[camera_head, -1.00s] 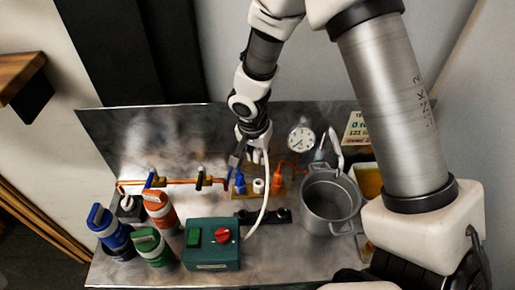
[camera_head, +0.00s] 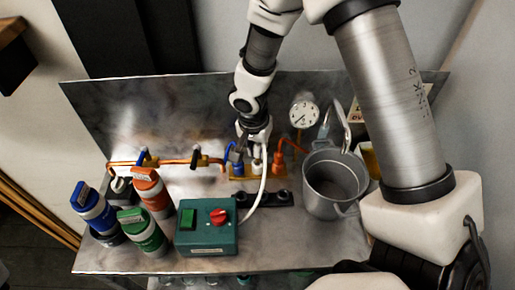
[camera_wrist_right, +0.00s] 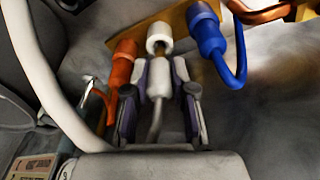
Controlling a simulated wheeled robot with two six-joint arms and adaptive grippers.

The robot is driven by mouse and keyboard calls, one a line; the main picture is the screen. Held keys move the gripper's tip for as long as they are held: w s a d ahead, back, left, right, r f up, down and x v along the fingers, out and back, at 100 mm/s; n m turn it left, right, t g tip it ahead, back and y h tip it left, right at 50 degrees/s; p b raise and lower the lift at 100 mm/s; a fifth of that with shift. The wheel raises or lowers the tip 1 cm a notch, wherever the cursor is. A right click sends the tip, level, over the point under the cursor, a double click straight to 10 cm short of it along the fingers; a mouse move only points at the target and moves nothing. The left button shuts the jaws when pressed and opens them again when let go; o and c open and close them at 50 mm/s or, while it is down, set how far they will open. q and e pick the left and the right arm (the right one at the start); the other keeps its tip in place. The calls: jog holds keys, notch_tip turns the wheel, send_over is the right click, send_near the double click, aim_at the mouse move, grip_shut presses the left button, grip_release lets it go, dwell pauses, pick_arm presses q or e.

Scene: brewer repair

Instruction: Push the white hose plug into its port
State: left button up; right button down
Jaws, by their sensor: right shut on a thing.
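My right gripper (camera_head: 252,150) is over the back middle of the bench. In the right wrist view its two fingers (camera_wrist_right: 158,88) are shut on the white hose plug (camera_wrist_right: 159,78), one on each side. The plug's front end points at the white port (camera_wrist_right: 158,36) and lies roughly in line with it. The two look very close; I cannot tell whether they touch. The port sits on the yellow-brown block (camera_wrist_right: 180,22) between an orange fitting (camera_wrist_right: 122,66) and a blue fitting (camera_wrist_right: 207,36). The white hose (camera_head: 261,191) curves down toward the green box. My left gripper is not in view.
The green box (camera_head: 207,238) with a red knob stands in front. Several capped bottles (camera_head: 142,232) stand at the left. A grey pot (camera_head: 332,187) is close on the right, with a round gauge (camera_head: 304,115) behind. A copper pipe (camera_head: 175,162) runs left of the block.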

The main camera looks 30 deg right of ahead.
aim_at(257, 156)
dwell(0.8)
jog(key=shift+f+b, duration=1.55)
jog(key=shift+b, duration=0.55)
dwell(0.8)
jog(key=shift+c, duration=1.6)
grip_release()
jog(key=shift+r, duration=0.1)
jog(key=shift+r, duration=0.1)
jog(key=shift+r+p, duration=2.5)
jog(key=shift+r, duration=0.95)
jog(key=shift+s, duration=0.1)
jog(key=shift+f, duration=0.1)
